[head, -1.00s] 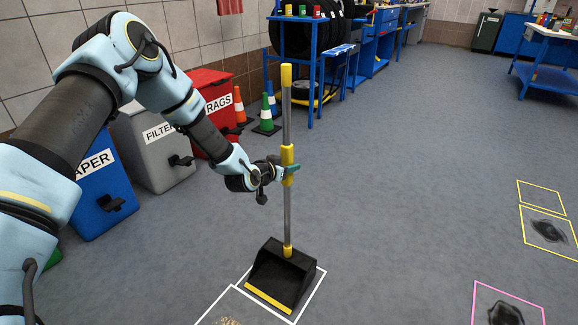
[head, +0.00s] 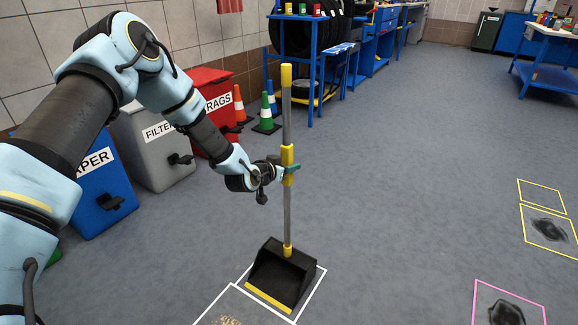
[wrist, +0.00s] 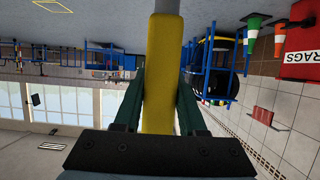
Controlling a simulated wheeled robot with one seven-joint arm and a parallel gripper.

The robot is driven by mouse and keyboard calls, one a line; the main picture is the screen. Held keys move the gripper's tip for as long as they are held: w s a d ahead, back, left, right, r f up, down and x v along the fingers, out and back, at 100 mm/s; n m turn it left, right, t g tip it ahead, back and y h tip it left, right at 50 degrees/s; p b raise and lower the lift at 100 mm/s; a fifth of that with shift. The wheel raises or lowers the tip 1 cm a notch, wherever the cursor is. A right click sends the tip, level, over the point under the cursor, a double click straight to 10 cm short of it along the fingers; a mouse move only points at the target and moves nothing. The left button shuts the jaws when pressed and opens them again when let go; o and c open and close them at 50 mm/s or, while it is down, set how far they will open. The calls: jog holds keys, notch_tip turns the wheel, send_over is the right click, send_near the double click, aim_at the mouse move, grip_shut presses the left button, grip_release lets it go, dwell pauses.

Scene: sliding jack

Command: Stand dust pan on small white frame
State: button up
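The dust pan (head: 282,276) is black with a yellow front lip and a long grey upright handle with yellow grips. It stands upright on the floor inside the small white frame (head: 316,287), which is a white outline on the floor. My gripper (head: 289,168) is at the yellow middle grip of the handle. In the wrist view, the green fingers of my gripper (wrist: 157,105) lie on both sides of the yellow grip (wrist: 162,70) and appear closed on it. The pan's underside contact with the floor is hard to make out.
A larger white frame (head: 219,294) with brown debris (head: 228,320) adjoins at the front left. Blue, grey and red bins (head: 213,105) line the left wall, with cones (head: 266,110) beside them. Yellow and pink floor frames (head: 541,197) lie to the right. The middle floor is clear.

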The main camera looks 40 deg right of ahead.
jog(key=o, duration=0.5)
jog(key=shift+a, duration=0.1)
jog(key=v, duration=1)
jog(key=shift+a+r, duration=0.2)
jog(key=shift+r, duration=0.05)
jog(key=w+a+r+n+t+y, duration=0.1)
jog(key=w+a+r+n+y, duration=0.2)
jog(key=a, duration=0.5)
jog(key=w+a+r+y, duration=0.1)
jog(key=w+a+y, duration=0.1)
jog(key=w+a, duration=0.5)
jog(key=w+a+r+n+t+y, duration=0.1)
jog(key=a+r+n+y, duration=0.15)
jog(key=a, duration=0.75)
jog(key=s+a+r+n+g+y, duration=0.1)
jog(key=a+r+n+y, duration=0.1)
jog(key=a, duration=0.6)
jog(key=s+a+r+n+g+y, duration=0.1)
jog(key=s+a+r+n+y, duration=0.1)
jog(key=a, duration=0.5)
jog(key=s+a+r+n+g+y, duration=0.2)
jog(key=s+a+r+n, duration=0.2)
jog(key=s+a, duration=0.45)
jog(key=shift+h, duration=0.25)
jog(key=r+p, duration=0.6)
jog(key=p, duration=0.1)
jog(key=r+p, duration=0.7)
jog(key=a+r+p, duration=0.1)
jog(key=r+p, duration=0.6)
jog(key=shift+w, duration=0.25)
